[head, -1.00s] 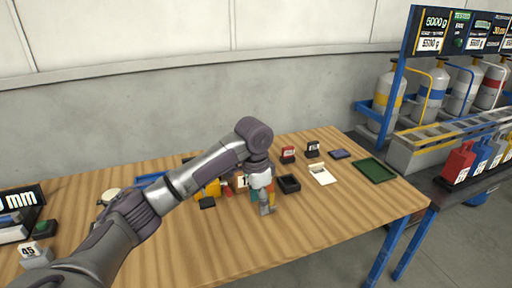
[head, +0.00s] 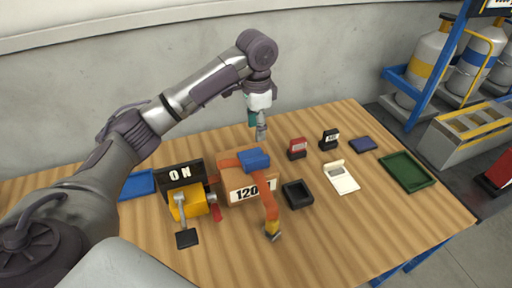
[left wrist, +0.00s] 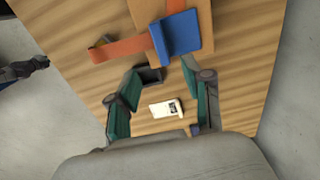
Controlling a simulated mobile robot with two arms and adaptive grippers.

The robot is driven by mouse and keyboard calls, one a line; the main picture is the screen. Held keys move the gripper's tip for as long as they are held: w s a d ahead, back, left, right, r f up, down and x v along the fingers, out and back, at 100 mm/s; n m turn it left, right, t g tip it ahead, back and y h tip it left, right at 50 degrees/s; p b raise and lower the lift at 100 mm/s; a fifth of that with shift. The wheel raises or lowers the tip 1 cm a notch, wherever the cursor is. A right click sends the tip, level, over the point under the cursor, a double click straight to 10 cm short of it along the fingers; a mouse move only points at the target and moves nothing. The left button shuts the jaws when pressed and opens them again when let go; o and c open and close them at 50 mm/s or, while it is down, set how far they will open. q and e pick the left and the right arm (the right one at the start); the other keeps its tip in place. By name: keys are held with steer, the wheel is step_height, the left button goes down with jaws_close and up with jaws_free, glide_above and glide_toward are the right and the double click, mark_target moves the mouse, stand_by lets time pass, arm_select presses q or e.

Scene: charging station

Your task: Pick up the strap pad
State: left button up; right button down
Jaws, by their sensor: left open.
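The strap pad is the blue pad (head: 254,159) on the orange strap (head: 269,203) that runs over a brown box (head: 236,188) marked 120. In the left wrist view the blue pad (left wrist: 184,33) lies beyond the fingertips, near the top. My left gripper (head: 260,132) hangs above the table, higher than the box and apart from the pad. Its teal fingers (left wrist: 160,73) are spread with nothing between them. My right gripper cannot be made out.
A yellow device (head: 189,202) and a black ON sign (head: 181,175) stand left of the box. The front right tabletop is clear.

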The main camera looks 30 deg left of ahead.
arm_select(q)
steer(key=f, duration=0.3)
steer(key=shift+s, duration=0.25)
steer(key=p, duration=0.1)
glide_above(257, 159)
steer(key=f, duration=0.4)
steer(key=shift+s+a+f, duration=0.1)
steer(key=shift+s+a, duration=0.05)
steer(key=shift+s, duration=0.15)
steer(key=shift+w+f, duration=0.2)
steer(key=shift+f, duration=0.4)
steer(key=shift+f+p, duration=0.35)
steer(key=shift+p, duration=0.05)
step_height(257, 159, down, 4)
steer(key=shift+w+r+p, duration=0.1)
steer(key=shift+r+p, duration=0.1)
steer(key=shift+p, duration=0.4)
steer(key=shift+f, duration=0.4)
arm_select(e)
steer(key=r, duration=0.1)
steer(key=s+r, duration=0.1)
steer(key=r, duration=0.1)
steer(key=shift+s, duration=0.3)
arm_select(q)
steer(key=shift+c, duration=0.3)
jaws_close()
